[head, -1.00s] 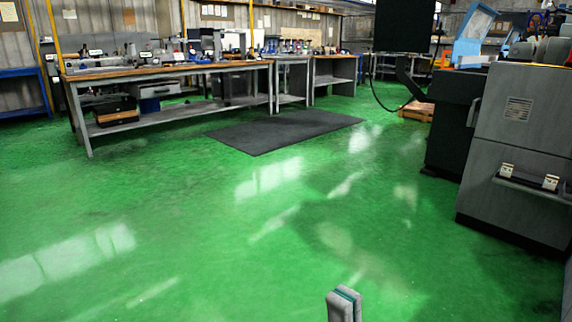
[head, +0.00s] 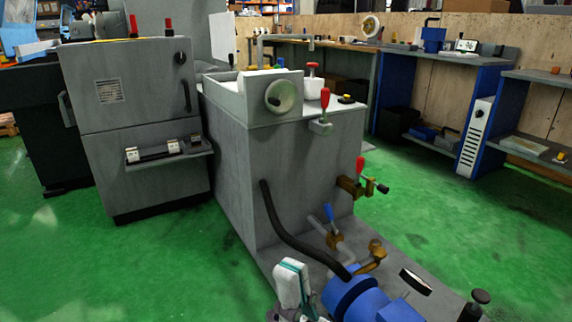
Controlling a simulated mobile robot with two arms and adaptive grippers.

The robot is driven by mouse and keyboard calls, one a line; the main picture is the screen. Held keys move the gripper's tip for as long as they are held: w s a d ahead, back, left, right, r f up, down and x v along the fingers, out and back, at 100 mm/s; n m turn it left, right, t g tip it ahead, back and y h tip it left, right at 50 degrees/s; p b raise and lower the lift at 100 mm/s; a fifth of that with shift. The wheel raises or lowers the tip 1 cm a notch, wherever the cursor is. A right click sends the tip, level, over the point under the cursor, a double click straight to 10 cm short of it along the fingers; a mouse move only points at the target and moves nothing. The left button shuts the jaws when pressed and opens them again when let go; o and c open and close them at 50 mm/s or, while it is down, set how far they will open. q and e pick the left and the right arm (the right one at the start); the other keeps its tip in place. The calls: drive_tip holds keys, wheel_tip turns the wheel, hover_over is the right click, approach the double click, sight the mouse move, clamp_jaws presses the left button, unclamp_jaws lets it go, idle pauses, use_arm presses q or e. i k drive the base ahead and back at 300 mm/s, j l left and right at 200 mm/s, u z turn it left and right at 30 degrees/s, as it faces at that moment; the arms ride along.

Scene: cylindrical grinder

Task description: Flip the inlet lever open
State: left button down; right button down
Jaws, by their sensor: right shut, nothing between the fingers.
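Three levers show on the grey machine tank (head: 300,165) and its pipes; no label tells which is the inlet lever. A blue lever (head: 329,212) tilts up from a brass valve on a pipe near the base. A red lever (head: 360,166) stands up from a brass valve on the tank's right side. Another red-handled lever (head: 325,101) stands at the tank's top front. My right gripper (head: 291,268) is at the bottom centre, shut and empty, apart from all three levers, with its pale fingertips pointing up. My left gripper is out of view.
A blue pump motor (head: 355,298) sits beside my right gripper. A black hose (head: 290,232) curves down the tank's front. A grey cabinet (head: 140,150) stands at left. Blue-framed benches (head: 485,110) stand behind at right. Green floor is free at left and right.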

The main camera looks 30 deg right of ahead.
sight(328, 209)
drive_tip(key=i+z, duration=0.2)
drive_tip(key=z, duration=0.25)
drive_tip(key=i+l+z, duration=0.1)
drive_tip(key=z, duration=0.35)
drive_tip(key=i+j+z, duration=0.1)
drive_tip(key=i+z, duration=0.15)
drive_tip(key=z, duration=0.2)
drive_tip(key=i+j+z, duration=0.1)
drive_tip(key=z, duration=0.3)
drive_tip(key=i+j+z, duration=0.2)
drive_tip(key=z, duration=0.25)
drive_tip(key=i+j+z, duration=0.15)
drive_tip(key=z, duration=0.3)
drive_tip(key=i+j+z, duration=0.1)
drive_tip(key=j+z, duration=0.15)
drive_tip(key=j, duration=0.1)
